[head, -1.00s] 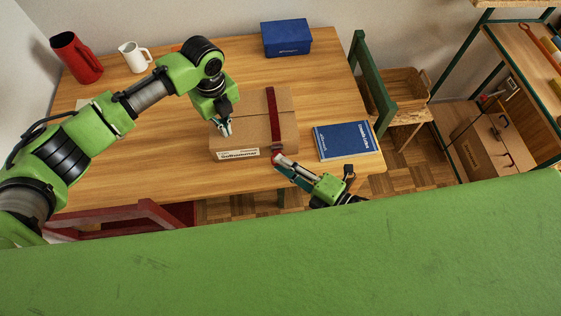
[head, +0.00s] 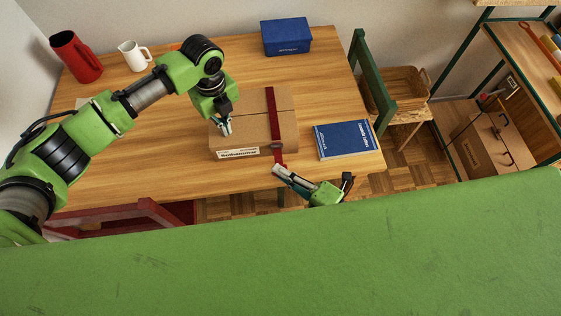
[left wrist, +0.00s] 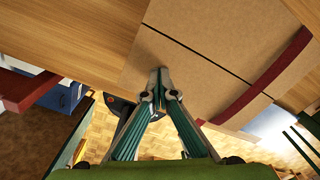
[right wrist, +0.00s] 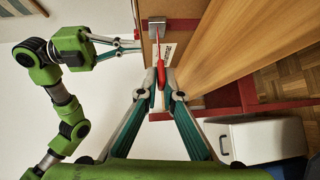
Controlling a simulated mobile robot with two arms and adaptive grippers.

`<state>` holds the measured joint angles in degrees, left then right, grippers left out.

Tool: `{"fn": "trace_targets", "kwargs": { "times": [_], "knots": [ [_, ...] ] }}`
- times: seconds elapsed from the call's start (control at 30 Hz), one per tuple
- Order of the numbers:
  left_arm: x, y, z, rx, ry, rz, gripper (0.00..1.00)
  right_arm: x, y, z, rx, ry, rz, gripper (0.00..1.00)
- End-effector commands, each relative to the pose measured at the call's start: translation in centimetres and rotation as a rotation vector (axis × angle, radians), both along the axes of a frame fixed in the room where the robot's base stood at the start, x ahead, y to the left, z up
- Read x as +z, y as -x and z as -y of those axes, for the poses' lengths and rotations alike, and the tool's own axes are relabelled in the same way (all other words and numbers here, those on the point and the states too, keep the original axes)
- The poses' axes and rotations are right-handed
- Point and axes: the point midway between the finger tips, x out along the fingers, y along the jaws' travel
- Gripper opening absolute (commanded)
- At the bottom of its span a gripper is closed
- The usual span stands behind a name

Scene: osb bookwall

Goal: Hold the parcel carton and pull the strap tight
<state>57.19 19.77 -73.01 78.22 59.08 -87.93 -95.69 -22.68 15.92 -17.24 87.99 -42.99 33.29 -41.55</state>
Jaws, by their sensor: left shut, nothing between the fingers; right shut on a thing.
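The brown parcel carton (head: 240,122) lies on the table with a dark red strap (head: 272,108) running over its right part. It also fills much of the left wrist view (left wrist: 195,90). My left gripper (head: 227,130) is shut and empty, its tips at the carton's top near the front left; contact is hard to tell. My right gripper (head: 277,170) is shut on the strap's free end, in front of and below the carton. In the right wrist view the red strap end (right wrist: 168,55) runs from the fingertips to a grey metal buckle (right wrist: 157,28) at the carton's side.
A blue book (head: 346,140) lies right of the carton on the wooden table (head: 180,180). A blue box (head: 287,37), white jug (head: 133,56) and red pitcher (head: 76,57) stand at the back. A red chair (head: 130,217) is at the front, a green one (head: 372,80) at right.

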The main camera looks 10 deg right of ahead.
Motion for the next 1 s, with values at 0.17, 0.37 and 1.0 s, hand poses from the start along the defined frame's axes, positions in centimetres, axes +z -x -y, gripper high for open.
{"fn": "trace_targets", "kwargs": {
  "times": [0.17, 0.37, 1.0],
  "knots": [
    [-0.6, 0.4, -0.2, 0.000, -0.007, -0.011, 0.00, -0.5, 2.1, 0.0, -0.001, 0.002, -0.011, 0.00],
    [-0.6, 0.4, -0.2, 0.000, -0.007, -0.011, 0.00, -0.5, 2.1, 0.0, -0.001, 0.003, -0.011, 0.00],
    [-0.6, 0.4, -0.2, 0.000, -0.007, -0.011, 0.00, -0.2, 3.1, 1.0, 0.000, 0.003, -0.006, 0.22]
  ]
}}
